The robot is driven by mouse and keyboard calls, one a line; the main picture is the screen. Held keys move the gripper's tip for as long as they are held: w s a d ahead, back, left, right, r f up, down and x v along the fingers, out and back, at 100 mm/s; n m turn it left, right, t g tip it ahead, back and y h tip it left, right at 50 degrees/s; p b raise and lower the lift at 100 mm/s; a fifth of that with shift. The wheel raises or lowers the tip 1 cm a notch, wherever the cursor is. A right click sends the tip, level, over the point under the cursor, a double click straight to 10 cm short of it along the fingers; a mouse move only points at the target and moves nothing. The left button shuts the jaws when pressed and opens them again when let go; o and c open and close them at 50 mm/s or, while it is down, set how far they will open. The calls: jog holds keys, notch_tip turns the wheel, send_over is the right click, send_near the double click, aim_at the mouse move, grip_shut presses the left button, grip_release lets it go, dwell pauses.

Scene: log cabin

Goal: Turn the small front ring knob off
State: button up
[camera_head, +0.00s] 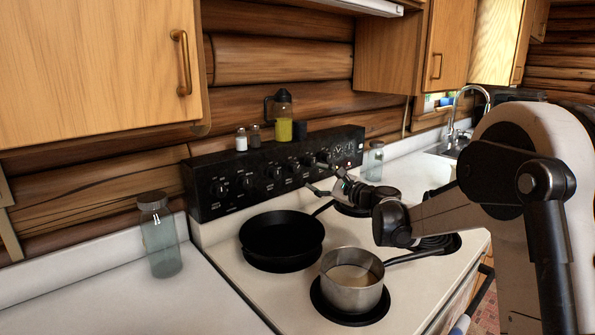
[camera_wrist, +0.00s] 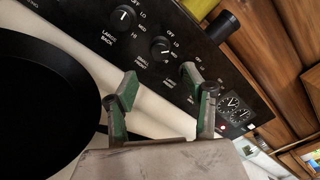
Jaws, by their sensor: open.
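The small front knob (camera_wrist: 160,47) is a black round knob on the stove's black back panel, with its printed label beside it in the wrist view. Its white mark is turned away from the OFF print, though the exact setting is hard to read. My gripper (camera_wrist: 160,82) is open and empty, its green-padded fingers apart, just short of the panel and below this knob in the picture. My right finger covers part of the panel further along. In the head view my gripper (camera_head: 325,185) is in front of the panel's right half; I cannot tell which knob there is the small front one.
The large back knob (camera_wrist: 123,18) is up and left of it. Bottles and shakers (camera_head: 284,115) stand on the panel's top. A glass jar (camera_head: 160,240) is on the left counter.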

aim_at(297, 169)
jog(key=x, duration=1)
jog(key=shift+c, duration=0.4)
jog(key=c, duration=1)
jog(key=shift+c, duration=0.2)
jog(key=shift+n, duration=0.3)
jog(key=n+b, duration=0.1)
jog(key=n, duration=0.2)
jog(key=shift+d+n, duration=0.1)
jog(key=shift+n, duration=2)
jog(key=shift+b, duration=0.3)
